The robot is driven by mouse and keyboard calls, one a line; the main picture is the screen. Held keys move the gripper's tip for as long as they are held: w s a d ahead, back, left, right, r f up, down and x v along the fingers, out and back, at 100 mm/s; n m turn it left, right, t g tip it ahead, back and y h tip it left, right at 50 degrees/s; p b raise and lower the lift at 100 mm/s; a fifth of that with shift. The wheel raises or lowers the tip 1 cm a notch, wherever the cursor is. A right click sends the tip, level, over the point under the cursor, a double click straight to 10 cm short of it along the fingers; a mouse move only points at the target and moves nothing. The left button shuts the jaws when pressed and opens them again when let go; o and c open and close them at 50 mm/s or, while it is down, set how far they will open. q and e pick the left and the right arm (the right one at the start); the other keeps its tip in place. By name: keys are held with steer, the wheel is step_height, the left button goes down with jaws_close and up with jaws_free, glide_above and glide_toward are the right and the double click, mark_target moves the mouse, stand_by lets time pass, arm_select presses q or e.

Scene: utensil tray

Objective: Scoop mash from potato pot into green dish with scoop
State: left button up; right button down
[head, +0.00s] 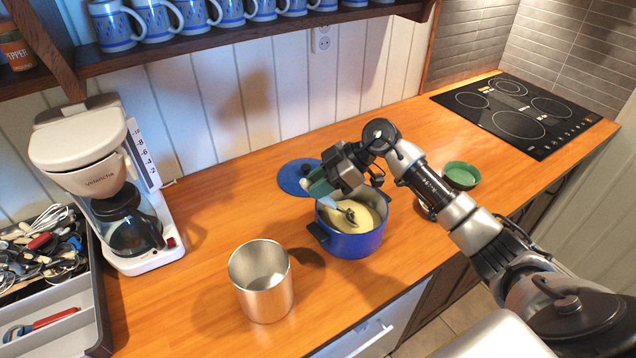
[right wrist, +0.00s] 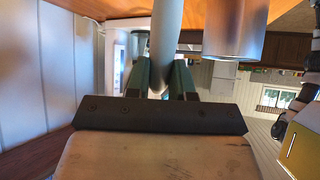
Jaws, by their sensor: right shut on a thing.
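The blue potato pot (head: 347,244) stands on the wooden counter with pale yellow mash (head: 366,217) inside. My right gripper (head: 321,188) is over the pot's back left rim, its green fingers shut on the scoop (head: 350,213). The scoop's metal head is down at the mash inside the pot; how deep it sits I cannot tell. In the right wrist view the scoop's grey handle (right wrist: 166,35) runs between the green fingers (right wrist: 165,80). The green dish (head: 461,175) sits to the right of the pot, behind my right arm. My left gripper is not in view.
A blue lid (head: 297,177) lies behind the pot. A steel canister (head: 262,292) stands at the front left of it. A coffee maker (head: 110,180) and a utensil tray (head: 98,290) are at the left, a cooktop (head: 545,140) at the back right. A mug shelf (head: 230,33) hangs above.

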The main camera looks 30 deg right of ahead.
steer(key=shift+f+p, duration=0.15)
steer(key=shift+p, duration=0.25)
stand_by(1.0)
step_height(320, 180, up, 10)
steer(key=p, duration=1)
steer(key=shift+f+p, duration=0.15)
steer(key=shift+p, duration=0.25)
